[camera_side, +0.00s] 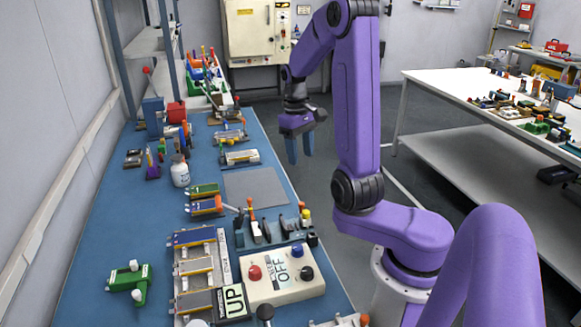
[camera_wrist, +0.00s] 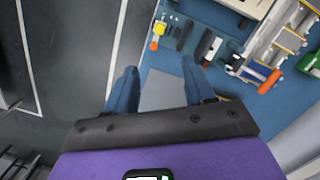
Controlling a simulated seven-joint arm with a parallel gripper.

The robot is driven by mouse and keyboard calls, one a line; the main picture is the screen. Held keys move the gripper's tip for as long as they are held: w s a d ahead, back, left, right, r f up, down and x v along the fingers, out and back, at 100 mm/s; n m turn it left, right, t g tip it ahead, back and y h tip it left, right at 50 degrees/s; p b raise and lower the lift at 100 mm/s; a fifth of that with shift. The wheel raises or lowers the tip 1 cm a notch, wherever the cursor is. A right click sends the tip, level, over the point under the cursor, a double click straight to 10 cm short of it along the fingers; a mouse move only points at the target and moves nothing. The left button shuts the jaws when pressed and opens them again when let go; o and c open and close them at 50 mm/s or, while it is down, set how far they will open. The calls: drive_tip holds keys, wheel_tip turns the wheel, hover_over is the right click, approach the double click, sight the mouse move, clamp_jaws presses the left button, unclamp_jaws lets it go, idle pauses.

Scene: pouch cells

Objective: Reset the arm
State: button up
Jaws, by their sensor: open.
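My gripper (camera_side: 300,149) hangs from my purple arm near the right edge of the blue workbench (camera_side: 110,240), fingers pointing down. In the wrist view my gripper (camera_wrist: 155,88) has its two blue fingers apart with nothing between them but the view of a grey mat (camera_wrist: 162,92) below. The grey mat also lies on the bench in the side view (camera_side: 255,188). The gripper is well above the bench and touches nothing.
The bench holds a control box (camera_side: 283,274) with an OFF sign, a rack of pouch cells (camera_side: 196,262), a green clamp (camera_side: 130,280), a white bottle (camera_side: 180,172) and a tool holder (camera_side: 270,232). A white table (camera_side: 440,82) with parts stands at right. Open floor lies between.

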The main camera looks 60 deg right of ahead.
drive_tip(key=w+a+r+n+t, duration=0.1)
drive_tip(key=a+n, duration=0.6)
drive_tip(key=a, duration=0.8)
drive_tip(key=s+a+n, duration=0.3)
drive_tip(key=s+n, duration=0.1)
drive_tip(key=s, duration=0.5)
drive_tip(key=s+a+n, duration=0.4)
drive_tip(key=s, duration=0.5)
drive_tip(key=shift+s+a+r+n+t, duration=0.25)
drive_tip(key=shift+n+t, duration=0.05)
